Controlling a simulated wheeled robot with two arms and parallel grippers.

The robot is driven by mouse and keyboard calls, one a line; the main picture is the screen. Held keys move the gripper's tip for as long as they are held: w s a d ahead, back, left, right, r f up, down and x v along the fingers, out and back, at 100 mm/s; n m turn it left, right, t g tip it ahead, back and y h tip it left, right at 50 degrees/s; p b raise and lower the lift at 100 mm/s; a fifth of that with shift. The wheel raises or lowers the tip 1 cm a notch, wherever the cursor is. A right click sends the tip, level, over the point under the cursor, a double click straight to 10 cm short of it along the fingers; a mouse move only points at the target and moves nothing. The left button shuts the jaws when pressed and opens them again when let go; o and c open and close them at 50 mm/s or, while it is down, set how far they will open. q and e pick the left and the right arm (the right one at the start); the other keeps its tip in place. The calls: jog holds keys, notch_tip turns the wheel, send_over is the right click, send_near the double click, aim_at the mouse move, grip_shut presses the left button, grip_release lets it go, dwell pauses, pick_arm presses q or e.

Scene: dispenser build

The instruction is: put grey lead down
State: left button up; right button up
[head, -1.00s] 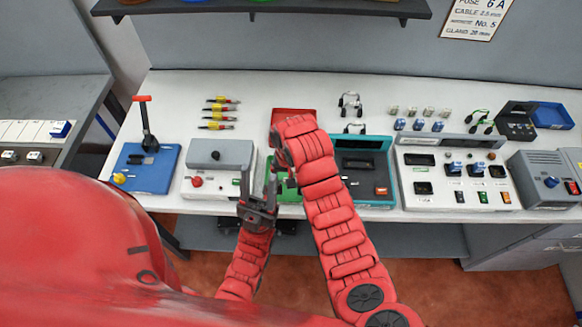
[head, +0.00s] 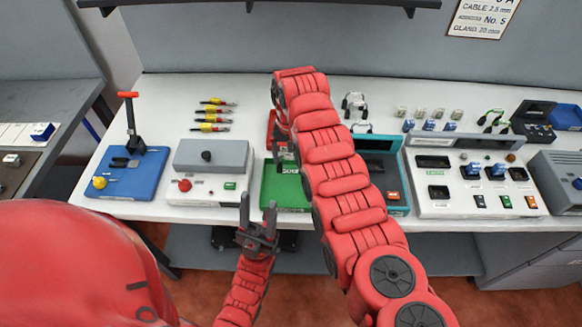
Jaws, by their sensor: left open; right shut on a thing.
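My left gripper (head: 258,204) is open and empty, in front of the table's front edge, below the green tray. My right arm reaches over the table and bends down at its far end. My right gripper (head: 284,148) is mostly hidden behind its own wrist, above the red and green trays. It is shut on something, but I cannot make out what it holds. A lead with dark ends and a pale loop (head: 355,103) lies at the back of the table, right of my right wrist. Another dark lead (head: 361,127) lies just in front of it, partly hidden.
A green tray (head: 283,188) and a red tray (head: 270,124) lie under my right arm. A grey box (head: 212,157), a blue base with a red-handled lever (head: 130,115), a teal unit (head: 381,143) and a switch panel (head: 470,207) line the table. Yellow-marked pieces (head: 213,119) lie behind the grey box.

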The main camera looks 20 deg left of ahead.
aim_at(291, 158)
jog(key=shift+w, duration=0.15)
jog(key=shift+f+p, duration=0.4)
jog(key=shift+p, duration=0.05)
jog(key=shift+f+b, duration=0.3)
jog(key=shift+f, duration=1.05)
jog(key=shift+f+b, duration=0.2)
jog(key=shift+b, duration=0.15)
jog(key=o, duration=1.3)
jog(key=shift+r, duration=0.1)
